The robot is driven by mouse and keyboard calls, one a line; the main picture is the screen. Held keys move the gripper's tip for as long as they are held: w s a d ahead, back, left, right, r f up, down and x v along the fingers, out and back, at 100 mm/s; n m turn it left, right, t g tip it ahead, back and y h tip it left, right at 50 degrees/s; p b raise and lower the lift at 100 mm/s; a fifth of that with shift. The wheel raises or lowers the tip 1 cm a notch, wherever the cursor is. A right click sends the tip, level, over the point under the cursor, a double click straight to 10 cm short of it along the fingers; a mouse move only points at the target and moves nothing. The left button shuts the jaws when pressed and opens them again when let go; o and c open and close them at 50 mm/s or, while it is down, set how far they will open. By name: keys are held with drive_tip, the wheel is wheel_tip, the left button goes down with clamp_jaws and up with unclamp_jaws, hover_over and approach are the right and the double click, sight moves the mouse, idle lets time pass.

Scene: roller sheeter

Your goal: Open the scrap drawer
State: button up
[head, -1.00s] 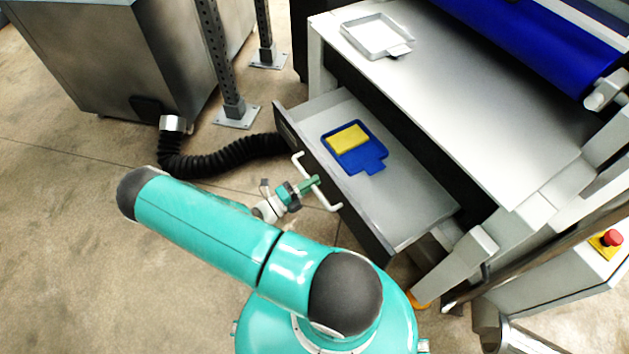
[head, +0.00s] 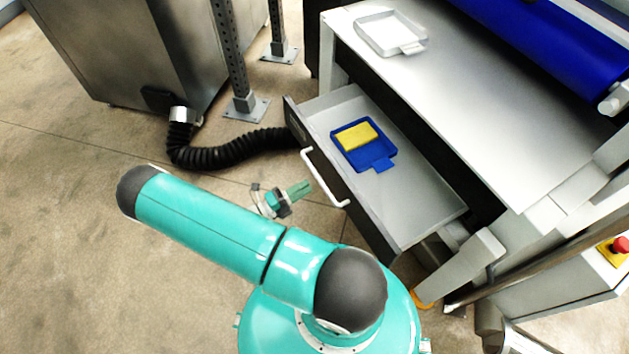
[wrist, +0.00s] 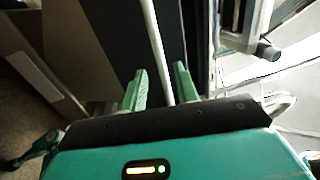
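The scrap drawer (head: 420,205) is pulled out of the machine, its grey inside showing. Its dark front carries a white bar handle (head: 325,178). A blue tray (head: 379,163) with a yellow block (head: 356,137) lies in the drawer. My gripper (head: 303,188) is just in front of the handle, apart from it in the head view. In the wrist view, the two green fingers of my gripper (wrist: 158,88) are spread, with the handle bar (wrist: 156,45) running up between and beyond them. Nothing is held.
A white tray (head: 391,35) sits on the grey machine table (head: 450,95) above the drawer. A black hose (head: 225,151) lies on the floor left of the drawer. A steel cabinet (head: 130,50) and posts (head: 231,50) stand behind. The floor at left is clear.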

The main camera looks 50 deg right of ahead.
drive_tip(key=v, duration=0.7)
drive_tip(key=shift+a, duration=0.35)
drive_tip(key=shift+w, duration=0.1)
drive_tip(key=w+a+r+m+y, duration=0.1)
drive_tip(key=a+r+m+y, duration=0.25)
drive_tip(key=r+m, duration=0.35)
drive_tip(key=w+a+r+m+t+y, duration=0.1)
drive_tip(key=a+r+m+y, duration=0.1)
drive_tip(key=r+m+y, duration=0.5)
drive_tip(key=w+a+r+m+y, duration=0.1)
drive_tip(key=a+r+m+y, duration=0.2)
drive_tip(key=r, duration=0.7)
drive_tip(key=s+a+r+m+t+y, duration=0.2)
drive_tip(key=s+r+m+t, duration=0.3)
drive_tip(key=r, duration=0.5)
drive_tip(key=s+a+r+m+t+y, duration=0.3)
drive_tip(key=s+r+m+t, duration=0.1)
drive_tip(key=r+m, duration=0.6)
drive_tip(key=shift+s+r+t+y, duration=0.2)
drive_tip(key=shift+s+t+y, duration=0.15)
drive_tip(key=shift+t, duration=0.55)
drive_tip(key=shift+m, duration=0.3)
